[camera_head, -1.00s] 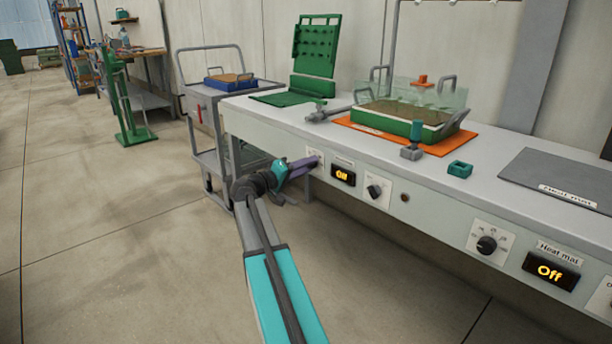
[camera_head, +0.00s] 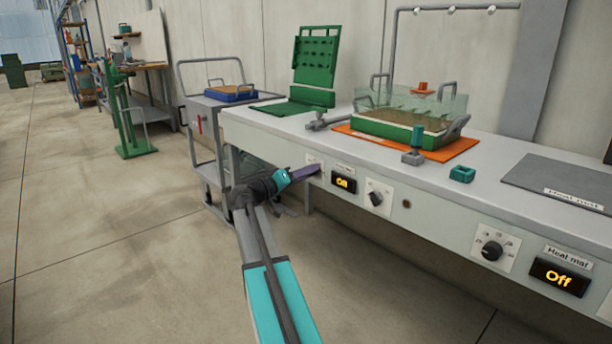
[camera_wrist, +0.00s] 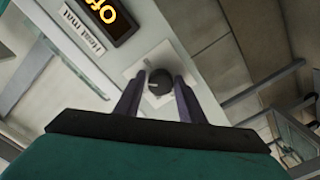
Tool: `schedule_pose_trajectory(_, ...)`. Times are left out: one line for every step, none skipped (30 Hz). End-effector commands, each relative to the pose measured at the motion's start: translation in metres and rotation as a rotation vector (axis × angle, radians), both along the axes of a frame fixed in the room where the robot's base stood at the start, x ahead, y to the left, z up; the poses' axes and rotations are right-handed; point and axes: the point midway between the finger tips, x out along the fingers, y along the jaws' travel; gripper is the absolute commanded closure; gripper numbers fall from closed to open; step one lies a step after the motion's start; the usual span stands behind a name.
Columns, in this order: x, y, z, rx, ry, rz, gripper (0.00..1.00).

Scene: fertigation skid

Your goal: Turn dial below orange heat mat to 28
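The orange heat mat (camera_head: 463,146) lies on the bench under a green tray. On the front panel below it are a lit display reading Off (camera_head: 343,184), a dial (camera_head: 377,198) to its right and another dial plate (camera_head: 313,162) to its left. My gripper (camera_head: 316,171) is at the left plate and hides its knob in the head view. In the wrist view a dark round knob (camera_wrist: 159,84) sits between the two fingers of my gripper (camera_wrist: 161,82). The fingers look apart; contact with the knob is unclear. The scale numbers are not readable.
A grey heat mat (camera_head: 560,180) lies farther right, with its own dial (camera_head: 492,250) and Off display (camera_head: 560,277) below. A grey cart (camera_head: 205,140) stands left of the bench.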

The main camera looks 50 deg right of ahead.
Motion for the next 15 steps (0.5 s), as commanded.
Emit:
schedule_pose_trajectory(-0.0001, -0.0003, 0.0001, 0.001, 0.0, -0.001, 0.55)
schedule_pose_trajectory(-0.0001, -0.0001, -0.0001, 0.001, 0.0, -0.001, 0.51)
schedule_pose_trajectory(0.0, 0.0002, -0.0003, 0.001, 0.0, -0.001, 0.51)
schedule_pose_trajectory(0.0, 0.0004, -0.0004, 0.002, 0.0, -0.001, 0.51)
schedule_pose_trajectory(0.0001, 0.0006, -0.0006, 0.002, 0.0, -0.001, 0.51)
schedule_pose_trajectory(0.0001, 0.0008, -0.0009, 0.002, 0.0, -0.001, 0.51)
schedule_pose_trajectory(0.0001, 0.0009, -0.0009, 0.002, 0.0, -0.001, 0.51)
schedule_pose_trajectory(0.0001, 0.001, -0.001, 0.002, 0.0, -0.001, 0.51)
schedule_pose_trajectory(0.0002, 0.0012, -0.0012, 0.003, 0.0, 0.0, 0.51)
schedule_pose_trajectory(0.0002, 0.0013, -0.0012, 0.003, 0.0, 0.0, 0.51)
schedule_pose_trajectory(0.0002, 0.0016, -0.0012, 0.003, 0.0, 0.0, 0.51)
schedule_pose_trajectory(0.0002, 0.0023, -0.0012, 0.003, 0.0, 0.0, 0.51)
schedule_pose_trajectory(0.0004, 0.0031, -0.0011, 0.003, 0.001, 0.0, 0.51)
schedule_pose_trajectory(0.0004, 0.0042, -0.0011, 0.003, 0.001, 0.0, 0.51)
schedule_pose_trajectory(0.0005, 0.006, -0.0009, 0.003, 0.001, 0.0, 0.51)
